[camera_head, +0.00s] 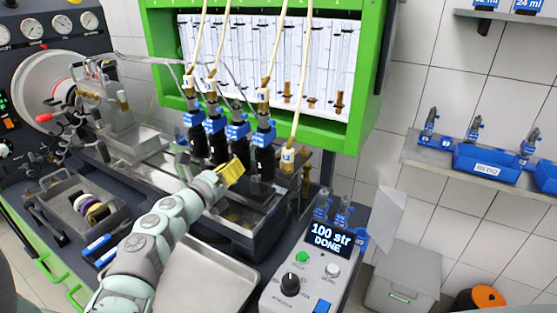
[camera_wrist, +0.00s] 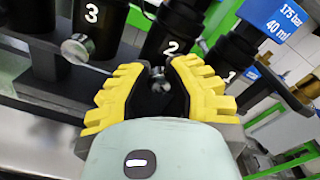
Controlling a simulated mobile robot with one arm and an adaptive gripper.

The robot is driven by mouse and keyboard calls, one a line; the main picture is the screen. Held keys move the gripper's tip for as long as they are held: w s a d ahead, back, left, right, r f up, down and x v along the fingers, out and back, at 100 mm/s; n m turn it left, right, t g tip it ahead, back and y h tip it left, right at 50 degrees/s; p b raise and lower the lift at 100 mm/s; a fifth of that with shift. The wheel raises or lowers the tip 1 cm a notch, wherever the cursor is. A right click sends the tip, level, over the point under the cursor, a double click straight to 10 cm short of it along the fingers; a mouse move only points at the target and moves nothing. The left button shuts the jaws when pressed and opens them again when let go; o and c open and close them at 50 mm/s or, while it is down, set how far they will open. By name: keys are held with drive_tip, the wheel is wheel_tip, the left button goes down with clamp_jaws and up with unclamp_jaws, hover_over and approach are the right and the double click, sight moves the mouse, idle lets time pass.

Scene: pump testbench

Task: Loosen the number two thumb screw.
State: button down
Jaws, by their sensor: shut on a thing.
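In the wrist view, the number two thumb screw (camera_wrist: 157,82) is a small metal knob below the black holder marked 2 (camera_wrist: 176,28). My gripper (camera_wrist: 158,74) has its yellow stepped fingers on both sides of this knob and is shut on it. The fingers hide part of the screw. In the head view, my gripper (camera_head: 234,170) is in front of the row of black holders, and the screw is hidden there. The number three thumb screw (camera_wrist: 75,48) shows as a round metal knob left of my gripper. The number one holder (camera_wrist: 232,58) is on the right.
Neighbouring holders stand close on both sides of my gripper. A control box (camera_head: 318,262) reads "100 str DONE". A metal tray (camera_head: 205,283) lies below my arm. A green frame (camera_head: 330,133) with glass tubes stands behind. Blue bins (camera_head: 487,164) sit on the right shelf.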

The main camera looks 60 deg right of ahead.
drive_tip(key=shift+r, duration=0.1)
drive_tip(key=n+p, duration=0.1)
drive_tip(key=n, duration=0.2)
drive_tip(key=shift+r+p, duration=0.15)
drive_tip(key=shift+p, duration=0.25)
drive_tip(key=n+p, duration=0.2)
drive_tip(key=n, duration=0.1)
drive_tip(key=shift+n, duration=0.4)
drive_tip(key=n+p, duration=0.3)
drive_tip(key=n, duration=0.1)
drive_tip(key=shift+w, duration=0.15)
drive_tip(key=n+p, duration=0.3)
drive_tip(key=n, duration=0.2)
drive_tip(key=n+p, duration=0.1)
drive_tip(key=n, duration=0.2)
drive_tip(key=shift+f+n+p, duration=0.2)
drive_tip(key=shift+n+p, duration=0.1)
drive_tip(key=shift+p, duration=0.05)
drive_tip(key=shift+a+f+n+g+p, duration=0.1)
drive_tip(key=shift+f+n+g+p, duration=0.1)
drive_tip(key=shift+n, duration=0.6)
drive_tip(key=shift+f+n+g+p, duration=0.1)
drive_tip(key=shift+n+p, duration=0.05)
drive_tip(key=shift+n, duration=1.15)
